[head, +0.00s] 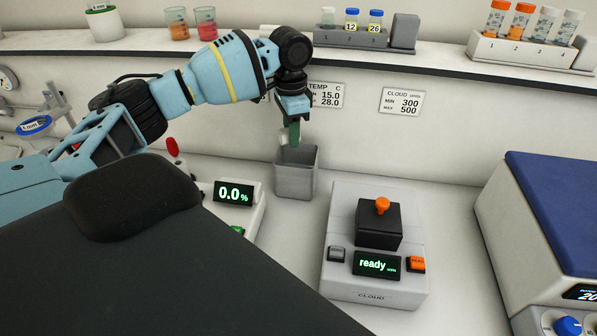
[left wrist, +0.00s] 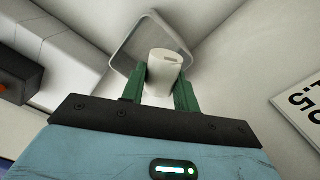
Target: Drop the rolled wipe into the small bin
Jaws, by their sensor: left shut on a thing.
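The small bin (head: 294,178) is a grey open-topped box on the counter, near the wall in the middle of the head view. My left gripper (head: 291,138) points down just above the bin's opening. It is shut on the rolled wipe (left wrist: 165,68), a white roll held between the green fingers in the left wrist view. In that view the bin's rim (left wrist: 122,48) shows beyond the roll. In the head view only a small white part of the wipe shows beside the fingers. My right gripper is not in view.
The cloud meter (head: 375,287), reading "ready", stands right of the bin. A device reading 0.0% (head: 233,194) is at left. A shelf (head: 430,57) with sample racks runs above. A blue-topped machine (head: 555,200) stands at far right.

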